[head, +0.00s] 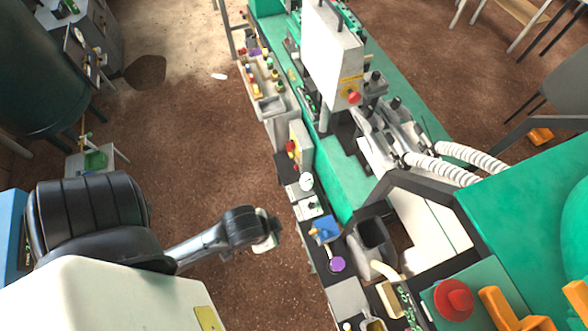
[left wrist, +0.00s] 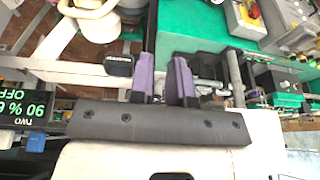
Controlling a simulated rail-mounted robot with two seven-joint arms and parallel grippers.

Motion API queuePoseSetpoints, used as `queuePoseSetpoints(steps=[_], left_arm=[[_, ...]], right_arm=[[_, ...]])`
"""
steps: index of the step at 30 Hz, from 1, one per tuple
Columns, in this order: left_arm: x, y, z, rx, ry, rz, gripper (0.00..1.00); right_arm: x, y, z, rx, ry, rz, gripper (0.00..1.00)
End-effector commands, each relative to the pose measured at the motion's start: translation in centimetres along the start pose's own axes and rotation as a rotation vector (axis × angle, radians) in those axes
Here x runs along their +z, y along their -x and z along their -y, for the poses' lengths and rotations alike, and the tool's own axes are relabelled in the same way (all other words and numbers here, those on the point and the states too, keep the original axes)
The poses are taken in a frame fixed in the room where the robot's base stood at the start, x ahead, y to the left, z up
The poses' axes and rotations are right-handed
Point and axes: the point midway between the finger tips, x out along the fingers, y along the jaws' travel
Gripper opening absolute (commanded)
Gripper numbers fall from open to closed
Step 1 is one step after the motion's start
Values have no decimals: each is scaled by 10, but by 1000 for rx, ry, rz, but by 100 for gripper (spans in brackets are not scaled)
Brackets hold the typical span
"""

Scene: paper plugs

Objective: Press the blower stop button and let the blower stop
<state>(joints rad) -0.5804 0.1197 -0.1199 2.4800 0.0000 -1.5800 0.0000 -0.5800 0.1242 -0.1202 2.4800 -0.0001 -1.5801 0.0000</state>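A red mushroom button (head: 353,97) with a yellow backing sits low on a white control box (head: 333,55) over the green bench. A smaller box (head: 300,145) at the bench's front edge carries red and yellow parts. I cannot read which one is the blower stop. In the left wrist view, a grey box with a red button on yellow (left wrist: 253,11) shows at the top right, beyond the fingers. My left gripper (left wrist: 165,68) has two purple fingers a little apart, with nothing clearly held. Its fingers cannot be made out in the head view. My right gripper is not seen.
A green bench (head: 345,180) crowded with machine parts runs up the middle. White ribbed hoses (head: 440,170) lie across it. A large red knob (head: 455,299) is at the lower right. A dark display (left wrist: 22,120) shows at the left. The brown floor (head: 180,150) has free room.

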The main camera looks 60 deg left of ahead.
Motion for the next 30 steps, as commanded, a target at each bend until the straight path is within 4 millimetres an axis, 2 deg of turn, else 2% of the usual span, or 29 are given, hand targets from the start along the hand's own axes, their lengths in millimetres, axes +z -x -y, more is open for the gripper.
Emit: queuePoseSetpoints(steps=[1, 5, 30], left_arm=[[0, 0, 1, -2, -2, 1, 13], [0, 0, 2, -5, -6, 1, 0], [0, 0, -2, 5, 6, -1, 0]], right_arm=[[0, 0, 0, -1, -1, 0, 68], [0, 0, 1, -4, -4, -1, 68], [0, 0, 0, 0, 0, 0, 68]])
